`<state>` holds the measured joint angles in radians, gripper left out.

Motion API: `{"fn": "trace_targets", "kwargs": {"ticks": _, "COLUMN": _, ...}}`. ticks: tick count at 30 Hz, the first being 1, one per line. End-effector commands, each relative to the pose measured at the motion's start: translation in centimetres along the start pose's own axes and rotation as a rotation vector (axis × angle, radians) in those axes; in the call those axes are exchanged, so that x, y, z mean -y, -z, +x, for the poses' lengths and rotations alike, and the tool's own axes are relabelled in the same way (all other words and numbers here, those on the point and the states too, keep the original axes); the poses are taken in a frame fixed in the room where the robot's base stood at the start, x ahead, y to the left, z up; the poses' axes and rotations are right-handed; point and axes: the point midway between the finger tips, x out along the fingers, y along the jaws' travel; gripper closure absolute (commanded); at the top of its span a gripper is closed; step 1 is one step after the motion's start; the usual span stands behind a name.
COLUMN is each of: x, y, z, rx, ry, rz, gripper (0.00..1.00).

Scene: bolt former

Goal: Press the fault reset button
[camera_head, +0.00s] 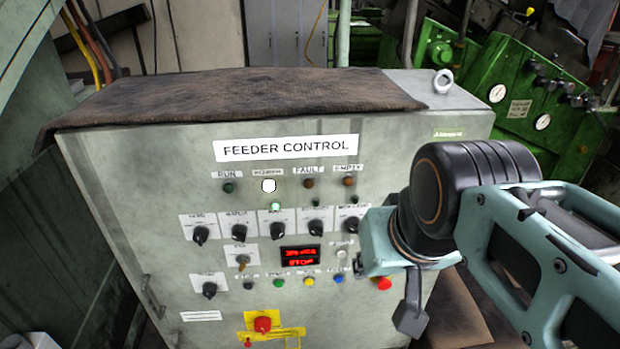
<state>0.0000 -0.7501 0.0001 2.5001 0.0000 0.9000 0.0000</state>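The grey feeder control cabinet (120,200) faces me, with a row of small push buttons low on its front. They include a dark one (248,284), a green one (278,284), a yellow one (309,282), a blue one (338,278) and a red one (384,284). A whitish button (342,254) sits just above the blue one. The small labels are too blurred to tell which is the fault reset. The FAULT lamp (308,183) looks dull brown. My gripper (411,304) is in front of the cabinet's right side, partly hidden; its finger state is unclear.
Several black rotary knobs (200,234) fill the panel's middle. A red display (300,256) is lit, and a red switch (263,325) sits on yellow below. A brown cloth (240,95) covers the top. Green machinery (520,90) stands behind at right.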

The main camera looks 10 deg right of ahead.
Motion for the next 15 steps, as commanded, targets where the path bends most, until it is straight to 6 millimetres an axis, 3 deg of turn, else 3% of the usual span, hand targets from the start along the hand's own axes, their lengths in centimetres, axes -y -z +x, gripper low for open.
{"fn": "trace_targets", "kwargs": {"ticks": 5, "x": 0.0, "y": 0.0, "z": 0.0, "rx": 0.0, "ry": 0.0, "rz": 0.0, "gripper": 1.0}}
{"fn": "trace_targets", "kwargs": {"ticks": 15, "x": 0.0, "y": 0.0, "z": 0.0, "rx": 0.0, "ry": 0.0, "rz": 0.0, "gripper": 1.0}}
